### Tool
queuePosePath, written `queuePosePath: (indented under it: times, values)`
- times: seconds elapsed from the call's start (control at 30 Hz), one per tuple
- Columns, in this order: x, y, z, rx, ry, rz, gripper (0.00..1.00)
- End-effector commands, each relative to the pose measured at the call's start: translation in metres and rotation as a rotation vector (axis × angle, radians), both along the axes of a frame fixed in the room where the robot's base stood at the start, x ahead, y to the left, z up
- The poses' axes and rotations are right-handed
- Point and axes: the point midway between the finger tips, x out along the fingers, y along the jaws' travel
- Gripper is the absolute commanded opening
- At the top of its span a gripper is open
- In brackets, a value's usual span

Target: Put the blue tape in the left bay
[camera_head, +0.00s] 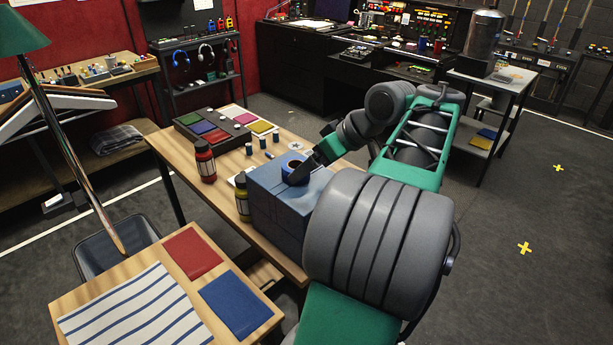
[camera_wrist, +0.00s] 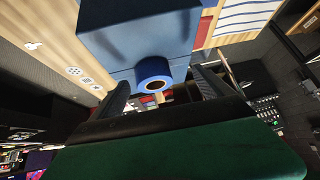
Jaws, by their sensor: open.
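The blue tape (camera_head: 293,161) is a roll with its hole showing, at the top of a large blue box (camera_head: 268,203) on the wooden table. It also shows in the wrist view (camera_wrist: 152,68), by the box's edge. My gripper (camera_head: 303,170) is open at the roll; its fingers partly cover it in the head view. In the wrist view my gripper (camera_wrist: 158,78) has one finger on each side of the roll, with gaps between. I cannot tell which place is the left bay; a red mat (camera_head: 192,251) and a blue mat (camera_head: 235,305) lie side by side on the near table.
A red bottle (camera_head: 205,162) and a yellow bottle (camera_head: 242,198) stand beside the box. Small dark cylinders (camera_head: 262,143) and a tray of coloured squares (camera_head: 213,128) are behind it. A striped cloth (camera_head: 130,310) covers the near table's left. Open floor lies to the right.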

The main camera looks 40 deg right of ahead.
Motion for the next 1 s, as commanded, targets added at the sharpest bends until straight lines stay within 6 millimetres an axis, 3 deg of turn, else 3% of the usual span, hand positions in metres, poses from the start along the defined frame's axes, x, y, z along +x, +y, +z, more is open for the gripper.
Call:
queuePosePath:
  times: [0.03, 0.1, 0.23, 0.7, 0.93, 1.0]
  values:
    - [0.015, 0.002, 0.003, -0.034, 0.086, 0.001, 0.9]
    - [0.026, 0.002, 0.016, -0.07, 0.182, -0.039, 0.9]
    - [0.035, 0.002, 0.025, -0.101, 0.252, -0.092, 0.9]
    - [0.065, -0.003, -0.04, -0.101, 0.253, -0.095, 0.9]
    - [0.066, -0.004, -0.039, -0.101, 0.252, -0.096, 0.9]
    - [0.066, -0.004, -0.04, -0.101, 0.253, -0.096, 0.86]
